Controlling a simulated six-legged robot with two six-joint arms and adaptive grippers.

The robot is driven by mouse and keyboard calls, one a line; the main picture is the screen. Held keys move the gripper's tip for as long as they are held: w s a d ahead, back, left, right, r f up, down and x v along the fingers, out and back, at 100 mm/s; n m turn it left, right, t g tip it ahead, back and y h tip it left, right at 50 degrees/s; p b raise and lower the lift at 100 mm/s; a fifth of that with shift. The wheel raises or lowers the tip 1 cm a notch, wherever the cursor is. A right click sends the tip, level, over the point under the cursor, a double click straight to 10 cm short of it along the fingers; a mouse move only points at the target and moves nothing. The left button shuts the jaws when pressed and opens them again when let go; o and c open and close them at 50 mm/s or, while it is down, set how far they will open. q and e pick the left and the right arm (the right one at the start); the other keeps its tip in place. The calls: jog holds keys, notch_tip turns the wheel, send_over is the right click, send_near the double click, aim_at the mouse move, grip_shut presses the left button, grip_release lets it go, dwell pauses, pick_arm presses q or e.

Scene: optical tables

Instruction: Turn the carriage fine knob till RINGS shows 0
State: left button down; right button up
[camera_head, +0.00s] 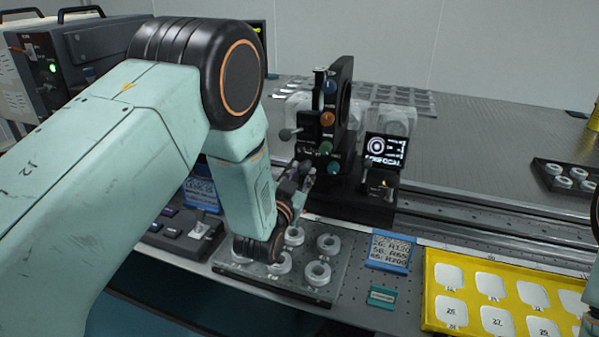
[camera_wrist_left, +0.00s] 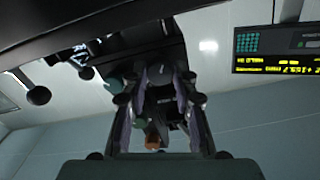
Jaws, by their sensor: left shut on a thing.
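A black upright instrument (camera_head: 345,110) stands on the optical table with teal and orange knobs on its front, including an orange knob (camera_head: 328,118) and a teal knob (camera_head: 325,148). My left gripper (camera_head: 306,170) is at the lower left of this instrument, its fingers closed on a small knob that they mostly hide. In the left wrist view the gripper (camera_wrist_left: 160,100) reaches to the instrument, with an orange knob (camera_wrist_left: 153,138) beyond the fingers. A small screen (camera_head: 385,150) beside the instrument shows white rings; its small text is unreadable. My right gripper is out of view.
A clear plate with ring-shaped parts (camera_head: 318,273) lies below my left arm. A blue label card (camera_head: 391,252) and yellow tray (camera_head: 432,290) lie to the right. A rail (camera_head: 480,232) runs right. A yellow-lit readout (camera_wrist_left: 280,68) shows in the wrist view.

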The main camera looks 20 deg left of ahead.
pick_arm(q)
jog(key=n, duration=0.3)
jog(key=shift+w+d+r+n+p, duration=0.1)
jog(key=shift+d+r+n+p, duration=0.2)
jog(key=shift+r+p, duration=0.1)
jog(key=n, duration=0.3)
jog(key=shift+p, duration=0.4)
jog(key=n+p, duration=0.1)
jog(key=n, duration=0.5)
jog(key=shift+n, duration=0.4)
jog(key=shift+f, duration=0.1)
jog(key=c, duration=1.4)
grip_release()
jog(key=o, duration=0.3)
jog(key=shift+w+d, duration=0.1)
jog(key=shift+d, duration=0.05)
jog(key=shift+o, duration=0.2)
jog(key=shift+f, duration=0.15)
jog(key=shift+s+a, duration=0.2)
jog(key=shift+a, duration=0.1)
